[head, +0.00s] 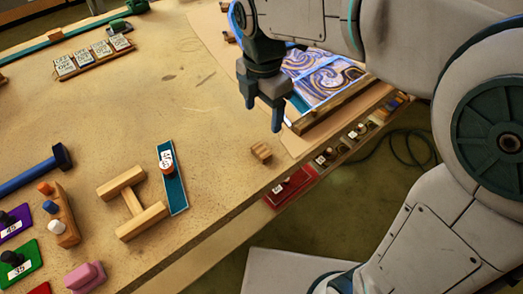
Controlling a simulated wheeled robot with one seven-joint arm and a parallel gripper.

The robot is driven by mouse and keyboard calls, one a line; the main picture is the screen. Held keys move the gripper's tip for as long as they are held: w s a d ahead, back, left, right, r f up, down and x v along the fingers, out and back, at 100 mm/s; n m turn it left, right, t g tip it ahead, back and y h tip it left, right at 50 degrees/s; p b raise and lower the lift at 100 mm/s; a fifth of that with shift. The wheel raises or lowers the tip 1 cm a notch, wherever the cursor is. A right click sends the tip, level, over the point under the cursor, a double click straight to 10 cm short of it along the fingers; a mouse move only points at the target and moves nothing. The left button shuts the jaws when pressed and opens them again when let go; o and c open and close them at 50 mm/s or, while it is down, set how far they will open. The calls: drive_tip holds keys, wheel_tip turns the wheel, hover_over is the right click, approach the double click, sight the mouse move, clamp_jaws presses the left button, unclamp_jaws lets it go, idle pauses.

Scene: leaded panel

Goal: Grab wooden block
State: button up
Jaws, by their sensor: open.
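A small tan wooden block (261,152) lies on the worktable (190,130) near its right edge, with nothing touching it. A larger H-shaped wooden piece (132,203) lies further left and nearer the front. My gripper (263,115) points down with its two dark fingers apart and nothing between them. In the picture it is just above the small block, near the leaded panel's corner. Its exact height over the table is hard to tell.
A swirl-patterned glass panel (326,78) with a wooden bar (340,105) lies right of my gripper. A teal strip (173,178) carries a labelled weight. A blue-handled hammer (35,173) and a peg holder (61,215) are at left. The table's middle is clear.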

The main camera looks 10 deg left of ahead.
hover_over(261, 150)
drive_tip(key=f, duration=0.6)
drive_tip(key=shift+w+d+f, duration=0.15)
drive_tip(key=shift+w+f, duration=0.2)
drive_tip(key=shift+w, duration=0.05)
drive_tip(key=shift+s+f, duration=0.2)
drive_tip(key=shift+f, duration=1.15)
drive_tip(key=shift+s+f, duration=0.2)
drive_tip(key=shift+f, duration=1.15)
drive_tip(key=c, duration=1.1)
